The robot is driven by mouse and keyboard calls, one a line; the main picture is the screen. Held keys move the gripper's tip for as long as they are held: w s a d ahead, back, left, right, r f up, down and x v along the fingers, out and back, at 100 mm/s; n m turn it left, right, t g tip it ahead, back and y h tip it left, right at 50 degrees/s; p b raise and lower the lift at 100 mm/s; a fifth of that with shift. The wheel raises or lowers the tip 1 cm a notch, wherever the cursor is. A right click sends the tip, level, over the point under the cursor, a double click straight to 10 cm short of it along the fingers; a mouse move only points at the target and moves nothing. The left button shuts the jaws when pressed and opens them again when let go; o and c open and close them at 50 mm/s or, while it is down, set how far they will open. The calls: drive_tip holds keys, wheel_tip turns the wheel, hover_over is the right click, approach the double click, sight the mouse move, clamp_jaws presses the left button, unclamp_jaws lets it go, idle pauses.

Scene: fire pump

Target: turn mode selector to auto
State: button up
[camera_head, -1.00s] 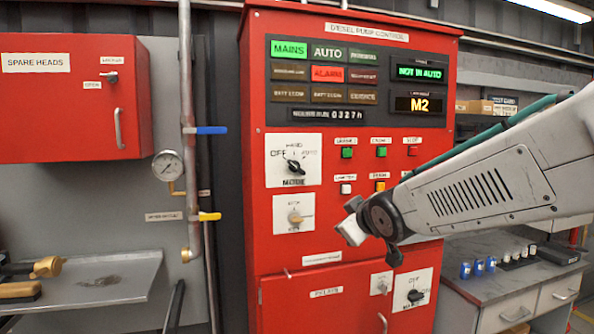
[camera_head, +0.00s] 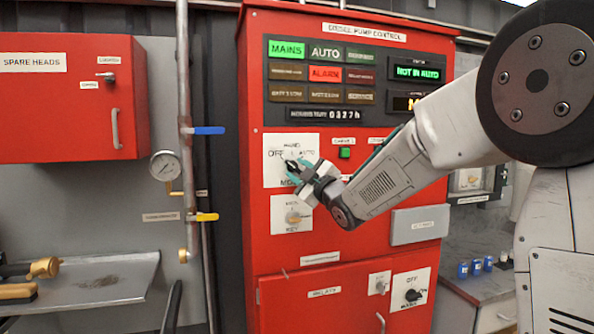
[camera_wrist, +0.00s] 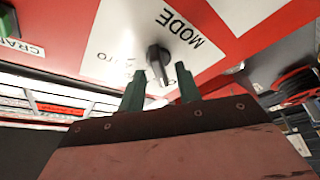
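The mode selector is a black knob on a white plate (camera_head: 279,178) marked OFF, HAND, AUTO and MODE, on the red diesel pump control cabinet (camera_head: 262,250). In the head view my gripper (camera_head: 296,168) is in front of the knob and partly hides it. In the wrist view the black knob (camera_wrist: 156,58) lies just beyond and between my gripper's two green fingertips (camera_wrist: 161,72). The fingers are apart, and I cannot tell whether they touch the knob. The cabinet's display (camera_head: 418,72) reads NOT IN AUTO, and the ALARM tile (camera_head: 326,74) is lit red.
A second selector plate with a key knob (camera_head: 293,217) sits just below. Another black knob (camera_head: 413,295) is on the lower door. A pipe with blue and yellow lever valves (camera_head: 207,130) stands left of the cabinet. A workbench (camera_head: 470,285) is at the right.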

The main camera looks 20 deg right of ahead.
drive_tip(key=shift+w+a+r, duration=0.2)
drive_tip(key=shift+w, duration=0.45)
drive_tip(key=c, duration=0.6)
